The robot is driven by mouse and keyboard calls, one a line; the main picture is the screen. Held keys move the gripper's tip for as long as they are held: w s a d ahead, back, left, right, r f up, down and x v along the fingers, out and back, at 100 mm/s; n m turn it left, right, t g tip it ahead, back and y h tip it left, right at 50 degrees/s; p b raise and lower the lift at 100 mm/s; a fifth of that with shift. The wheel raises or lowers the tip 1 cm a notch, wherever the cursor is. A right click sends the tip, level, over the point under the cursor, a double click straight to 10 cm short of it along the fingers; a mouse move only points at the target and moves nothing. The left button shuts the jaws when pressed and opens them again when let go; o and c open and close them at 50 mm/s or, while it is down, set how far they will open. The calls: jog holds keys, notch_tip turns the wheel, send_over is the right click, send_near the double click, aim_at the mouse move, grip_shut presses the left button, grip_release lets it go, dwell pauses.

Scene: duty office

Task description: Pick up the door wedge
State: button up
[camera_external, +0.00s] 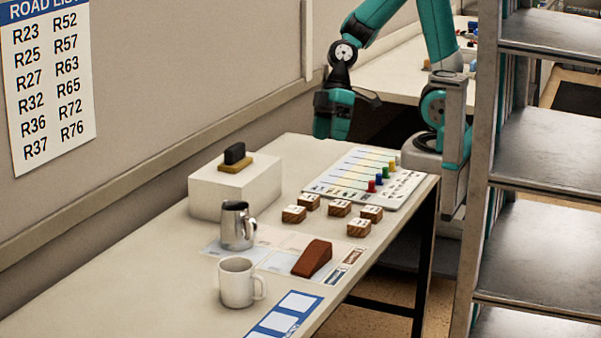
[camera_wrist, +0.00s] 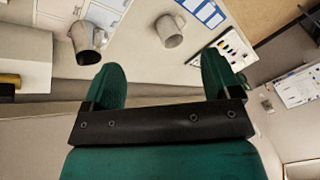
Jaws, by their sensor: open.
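The door wedge (camera_external: 312,258) is a reddish-brown sloped block lying on the table, on a printed sheet beside the metal pitcher (camera_external: 238,226) and the white mug (camera_external: 237,283). I cannot make it out in the wrist view. My gripper (camera_external: 336,116) is raised beyond the far end of the table, well away from the wedge. In the wrist view my gripper (camera_wrist: 163,78) has its two green fingers spread apart with nothing between them. The pitcher (camera_wrist: 86,42) and mug (camera_wrist: 170,30) show beyond the fingers there.
Several wooden lettered blocks (camera_external: 338,208) and a board with coloured pegs (camera_external: 362,178) lie on the table's far part. A white box (camera_external: 235,187) with a black-handled stamp (camera_external: 235,158) stands near the wall. A metal shelf (camera_external: 540,150) rises at the right.

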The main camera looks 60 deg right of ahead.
notch_tip(320, 180, down, 7)
jog(key=w+n+p, duration=0.3)
jog(key=n+p, duration=0.1)
jog(key=n+b, duration=0.3)
jog(key=b, duration=0.2)
send_near(315, 250)
jog(key=shift+s, duration=0.35)
jog(key=x, duration=0.2)
jog(key=p+x, duration=0.1)
jog(key=x, duration=0.1)
jog(key=shift+w+a+f, duration=0.15)
jog(key=shift+w+f, duration=0.05)
jog(key=shift+f, duration=0.1)
jog(key=shift+p+x, duration=1.3)
jog(key=shift+x, duration=1.7)
jog(key=shift+w, duration=0.15)
jog(key=c, duration=1.1)
jog(key=shift+r, duration=0.1)
